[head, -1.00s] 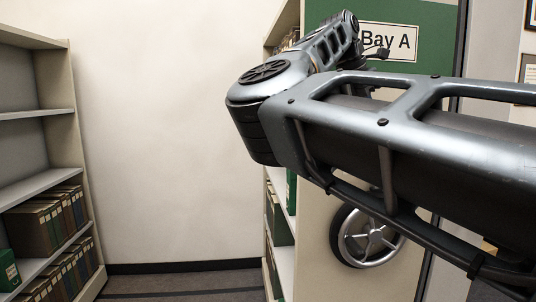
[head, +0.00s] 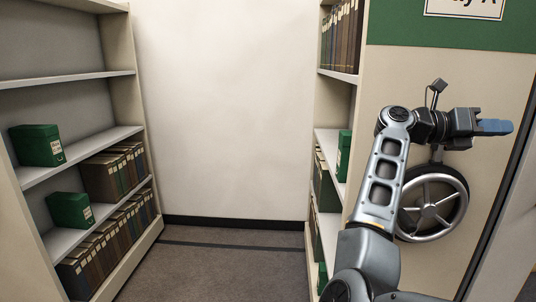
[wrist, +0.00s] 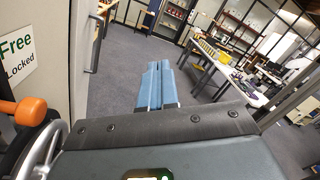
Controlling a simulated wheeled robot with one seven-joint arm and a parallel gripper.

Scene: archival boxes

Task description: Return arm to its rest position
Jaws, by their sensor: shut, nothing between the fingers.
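My gripper (head: 495,127) points to the right in the head view, in front of the cream end panel of the right shelf unit. Its blue fingers are together with nothing between them. In the wrist view, the shut blue fingers (wrist: 156,86) point out over an open stretch of grey carpet. My arm rises from the bottom of the head view, bends at an upper joint, and passes in front of part of the handwheel (head: 432,203).
The left shelf (head: 138,155) holds green boxes (head: 70,209) and dark volumes. The right shelf's end panel (head: 400,75) is close behind my gripper. The aisle carpet (head: 225,262) is clear. A white table (wrist: 228,75) with items stands across the room. An orange knob (wrist: 30,111) is near at left.

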